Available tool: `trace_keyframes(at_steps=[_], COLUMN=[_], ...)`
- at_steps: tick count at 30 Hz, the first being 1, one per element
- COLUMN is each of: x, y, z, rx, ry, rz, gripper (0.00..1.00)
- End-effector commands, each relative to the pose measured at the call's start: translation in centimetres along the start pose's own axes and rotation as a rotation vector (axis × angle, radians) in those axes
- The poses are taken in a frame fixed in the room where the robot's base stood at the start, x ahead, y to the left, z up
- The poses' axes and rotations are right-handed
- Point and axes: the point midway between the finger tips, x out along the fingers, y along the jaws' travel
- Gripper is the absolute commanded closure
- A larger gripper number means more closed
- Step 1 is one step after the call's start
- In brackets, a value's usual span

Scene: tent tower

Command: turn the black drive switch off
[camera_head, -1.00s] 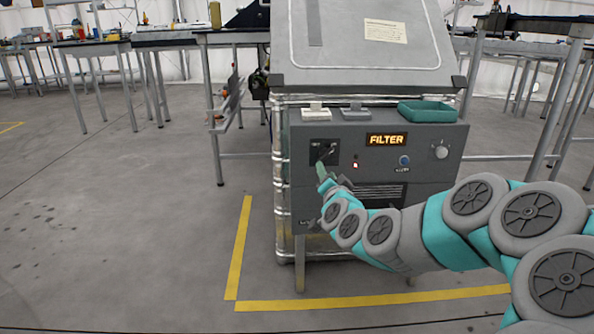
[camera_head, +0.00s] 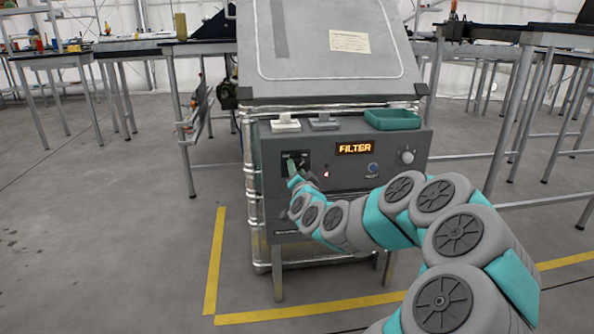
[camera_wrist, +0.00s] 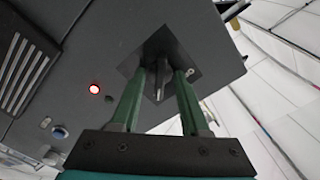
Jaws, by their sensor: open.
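The black switch plate (camera_head: 303,156) is at the upper left of the grey machine's front panel, partly covered by my gripper (camera_head: 293,175). In the wrist view the plate (camera_wrist: 178,56) looks like a tilted dark square, with a small grey lever (camera_wrist: 159,82) standing out from it. My gripper (camera_wrist: 160,78) is open, its two green fingers reaching to the plate on either side of the lever. I cannot tell whether either finger touches the lever. The lever's position is hard to read in the head view.
The panel (camera_head: 343,180) also has an orange FILTER display (camera_head: 355,148), a red light (camera_head: 326,174), a blue button (camera_head: 373,168) and a round knob (camera_head: 407,157). A teal tray (camera_head: 393,119) sits on top. Yellow floor tape (camera_head: 215,262) runs around the machine.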

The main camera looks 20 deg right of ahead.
Motion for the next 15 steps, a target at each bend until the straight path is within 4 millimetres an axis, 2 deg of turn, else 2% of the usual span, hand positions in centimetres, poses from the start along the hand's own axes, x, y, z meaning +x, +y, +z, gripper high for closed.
trace_keyframes(at_steps=[9, 15], x=[0.2, 0.19], y=[-0.01, 0.0], z=[0.03, 0.03], rx=[0.0, 0.0], ry=[-0.001, -0.001], rz=[0.0, 0.0], gripper=[0.55, 0.76])
